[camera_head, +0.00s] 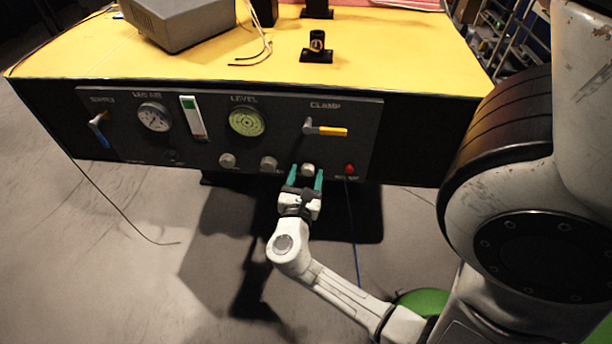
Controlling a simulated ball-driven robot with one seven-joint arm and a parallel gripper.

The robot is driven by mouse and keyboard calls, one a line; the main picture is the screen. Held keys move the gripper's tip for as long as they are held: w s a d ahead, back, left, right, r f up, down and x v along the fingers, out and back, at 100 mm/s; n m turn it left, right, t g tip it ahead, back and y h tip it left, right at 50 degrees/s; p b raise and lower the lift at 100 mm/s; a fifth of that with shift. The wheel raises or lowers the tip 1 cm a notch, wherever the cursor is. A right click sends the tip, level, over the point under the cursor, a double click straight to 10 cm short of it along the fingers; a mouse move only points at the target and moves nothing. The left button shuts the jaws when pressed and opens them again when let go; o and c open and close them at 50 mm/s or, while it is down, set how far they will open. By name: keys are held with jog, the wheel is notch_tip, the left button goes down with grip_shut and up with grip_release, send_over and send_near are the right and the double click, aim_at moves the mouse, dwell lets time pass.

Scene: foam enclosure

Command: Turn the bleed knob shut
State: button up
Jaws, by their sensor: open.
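A dark control panel (215,110) on the side of the yellow-topped bench carries several pale round knobs in its lower row. The left knob (227,160) and the middle knob (268,163) stand free. The right knob (308,169) shows between the teal fingertips of my gripper (306,176). My gripper is open, one finger on each side of this knob; I cannot tell whether either touches it. The small labels are too blurred to read, so I cannot tell which knob is the bleed knob.
A red button (349,168) sits just right of my gripper. Above are the yellow clamp lever (330,131), the green level dial (247,121), a white gauge (154,117) and a blue-and-orange supply handle (99,125). A blue cable (355,235) hangs below the panel.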

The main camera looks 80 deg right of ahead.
jog(key=shift+d, duration=0.25)
jog(key=c, duration=1)
